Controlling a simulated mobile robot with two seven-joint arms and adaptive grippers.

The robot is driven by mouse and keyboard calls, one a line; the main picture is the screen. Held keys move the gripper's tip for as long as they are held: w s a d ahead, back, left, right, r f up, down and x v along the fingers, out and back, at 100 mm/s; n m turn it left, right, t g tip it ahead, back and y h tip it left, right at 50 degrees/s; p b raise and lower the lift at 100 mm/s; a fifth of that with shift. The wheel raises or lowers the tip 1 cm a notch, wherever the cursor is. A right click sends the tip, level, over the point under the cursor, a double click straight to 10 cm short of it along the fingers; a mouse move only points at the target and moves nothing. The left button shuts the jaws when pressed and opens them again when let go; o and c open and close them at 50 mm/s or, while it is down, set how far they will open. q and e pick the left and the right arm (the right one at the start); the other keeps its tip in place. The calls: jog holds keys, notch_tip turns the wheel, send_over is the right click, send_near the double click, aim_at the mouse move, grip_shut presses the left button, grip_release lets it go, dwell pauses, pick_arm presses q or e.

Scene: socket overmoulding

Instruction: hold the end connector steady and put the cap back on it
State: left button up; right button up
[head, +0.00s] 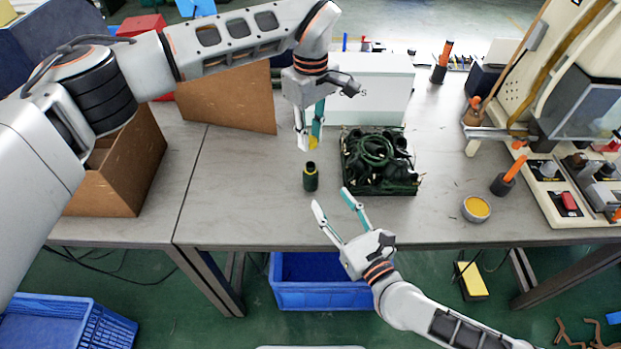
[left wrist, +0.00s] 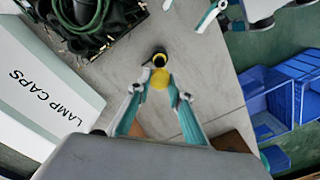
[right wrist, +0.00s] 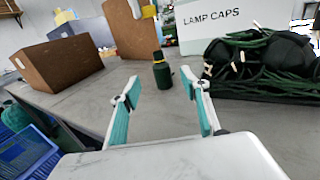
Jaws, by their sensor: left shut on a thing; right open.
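The end connector (head: 310,178) is a short dark green cylinder with a yellow band near its black top. It stands upright on the grey table; it also shows in the left wrist view (left wrist: 159,60) and between my right fingers in the right wrist view (right wrist: 162,73). My left gripper (head: 309,144) is shut on the yellow cap (left wrist: 160,79), which shows above the connector in the right wrist view (right wrist: 148,11), apart from it. My right gripper (head: 333,199) is open and empty at the table's front edge, its fingers pointing at the connector without touching it.
A dark tray (head: 380,192) of green cabling stands just right of the connector. The white lamp caps box (head: 370,88) stands behind. Brown boxes (head: 120,170) are at the left. A small round tin (head: 476,208) sits at the right. The table left of the connector is bare.

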aim_at(313, 174)
jog(key=shift+w, duration=0.1)
jog(key=x, duration=1.2)
grip_shut()
